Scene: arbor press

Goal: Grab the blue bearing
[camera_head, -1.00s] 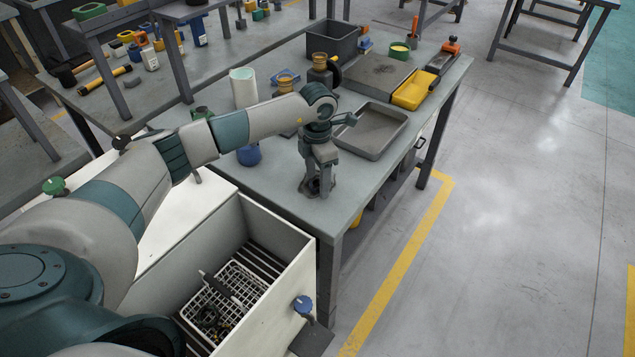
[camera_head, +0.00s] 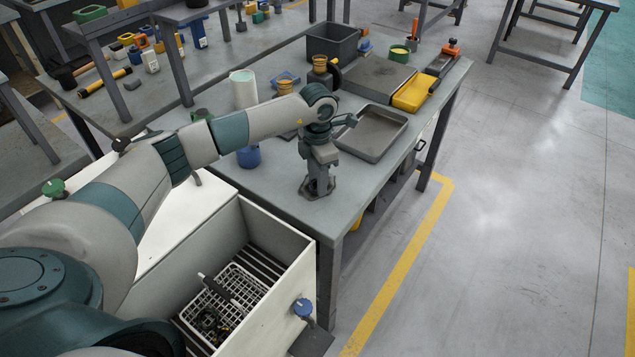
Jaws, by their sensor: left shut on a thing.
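My left gripper (camera_head: 319,186) points down at the front part of the grey workbench (camera_head: 375,185), low over its top or touching it. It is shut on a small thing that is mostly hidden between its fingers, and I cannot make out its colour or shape. I cannot identify a blue bearing for certain. A blue round item (camera_head: 249,156) stands on the bench to the left, partly behind my forearm. A small blue square holder (camera_head: 286,79) lies farther back. My right gripper is not in view.
A grey tray (camera_head: 402,124) lies right of my gripper. A yellow bin (camera_head: 417,91), a dark crate (camera_head: 333,32) and a white cylinder (camera_head: 242,90) stand farther back. An open white box (camera_head: 283,292) with a wire basket is in front.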

